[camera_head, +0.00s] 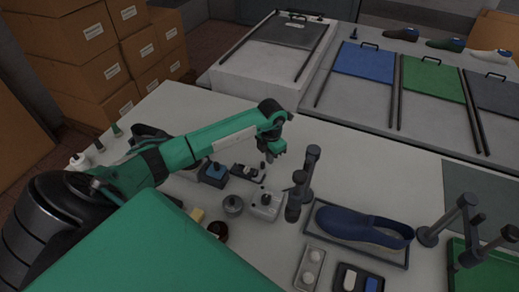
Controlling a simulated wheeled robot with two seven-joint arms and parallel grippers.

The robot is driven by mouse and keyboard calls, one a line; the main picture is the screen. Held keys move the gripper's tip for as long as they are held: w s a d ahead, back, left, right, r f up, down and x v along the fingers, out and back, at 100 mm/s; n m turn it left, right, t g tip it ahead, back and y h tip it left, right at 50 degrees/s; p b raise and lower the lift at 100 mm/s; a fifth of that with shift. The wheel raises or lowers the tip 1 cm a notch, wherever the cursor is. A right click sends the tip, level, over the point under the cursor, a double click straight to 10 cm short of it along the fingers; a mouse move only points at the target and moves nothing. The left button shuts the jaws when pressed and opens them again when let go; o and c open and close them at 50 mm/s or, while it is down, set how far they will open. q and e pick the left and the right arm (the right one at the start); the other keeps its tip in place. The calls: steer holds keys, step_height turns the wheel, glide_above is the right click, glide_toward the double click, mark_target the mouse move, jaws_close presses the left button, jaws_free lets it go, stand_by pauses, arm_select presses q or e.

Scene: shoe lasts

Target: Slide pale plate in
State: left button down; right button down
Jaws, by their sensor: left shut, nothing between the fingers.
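No plate is plainly pale. The greyest is a grey plate (290,33) with a dark handle, at the far end of the white bench top, between two dark rails. A blue plate (363,64), a green plate (433,79) and a dark grey plate (496,96) lie between rails to its right. My left gripper (270,158) is shut and empty, above the near table among small items, well short of the plates. My right gripper does not show.
On the near table (400,165), a blue shoe last (362,227) lies in a tray beside a dark jointed stand (303,184). Another stand (463,228) is at right. Cardboard boxes (85,50) are stacked at left. Three shoes stand at the back right.

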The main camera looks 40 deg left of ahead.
mark_target(266, 169)
arm_select(q)
steer(key=shift+f+b, duration=1.6)
steer(key=shift+f, duration=0.25)
steer(key=shift+s+a, duration=0.2)
steer(key=shift+a, duration=0.6)
steer(key=shift+d, duration=0.1)
steer(key=shift+w+d, duration=0.1)
steer(key=shift+d, duration=0.15)
step_height(266, 169, up, 8)
steer(key=p, duration=0.4)
stand_by(0.4)
